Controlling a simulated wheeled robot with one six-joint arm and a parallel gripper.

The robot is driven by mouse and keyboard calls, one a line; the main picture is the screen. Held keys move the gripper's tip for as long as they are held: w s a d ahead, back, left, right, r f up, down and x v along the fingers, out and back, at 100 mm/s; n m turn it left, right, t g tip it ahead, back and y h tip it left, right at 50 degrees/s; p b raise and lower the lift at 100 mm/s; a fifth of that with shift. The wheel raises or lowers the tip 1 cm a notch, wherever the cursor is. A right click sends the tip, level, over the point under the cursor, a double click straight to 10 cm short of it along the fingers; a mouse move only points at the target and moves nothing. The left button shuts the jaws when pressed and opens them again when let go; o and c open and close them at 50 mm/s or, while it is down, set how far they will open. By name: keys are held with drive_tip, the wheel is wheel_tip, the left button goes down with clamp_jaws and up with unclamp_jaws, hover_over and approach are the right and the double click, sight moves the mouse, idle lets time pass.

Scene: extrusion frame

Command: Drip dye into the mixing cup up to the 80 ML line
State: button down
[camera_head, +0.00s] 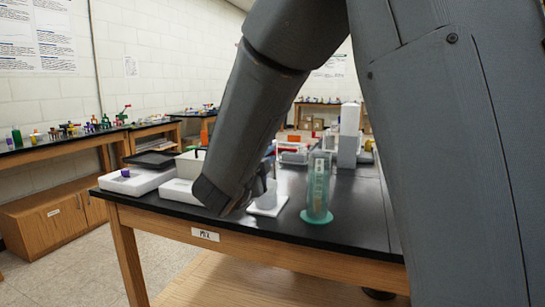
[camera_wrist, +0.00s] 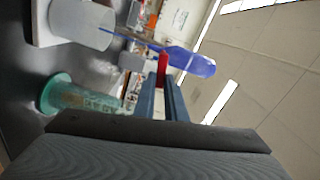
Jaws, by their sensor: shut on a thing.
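My gripper (camera_wrist: 162,80) shows in the wrist view, its two fingers close together on a blue dropper (camera_wrist: 190,62). The dropper's bulb lies at the right of this sideways picture, and its thin stem points left to the mixing cup (camera_wrist: 80,24). The stem's end meets the cup's rim in the picture; I cannot tell whether it is inside or in front. The pale cup stands on a white square base (camera_wrist: 40,22). The ML lines and dye level cannot be read.
A green-tinted graduated cylinder (camera_head: 319,188) stands upright just right of the cup, near the front edge of the black bench (camera_head: 345,237). White boxes, one with a purple item (camera_head: 125,172), lie at the left. A tall white-grey unit (camera_head: 348,135) stands behind.

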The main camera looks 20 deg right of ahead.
drive_tip(key=c, duration=1.8)
unclamp_jaws()
drive_tip(key=shift+s+f, duration=0.1)
drive_tip(key=v, duration=0.7)
drive_tip(key=shift+s+a+b, duration=0.25)
drive_tip(key=shift+a+b, duration=0.05)
drive_tip(key=shift+b, duration=0.1)
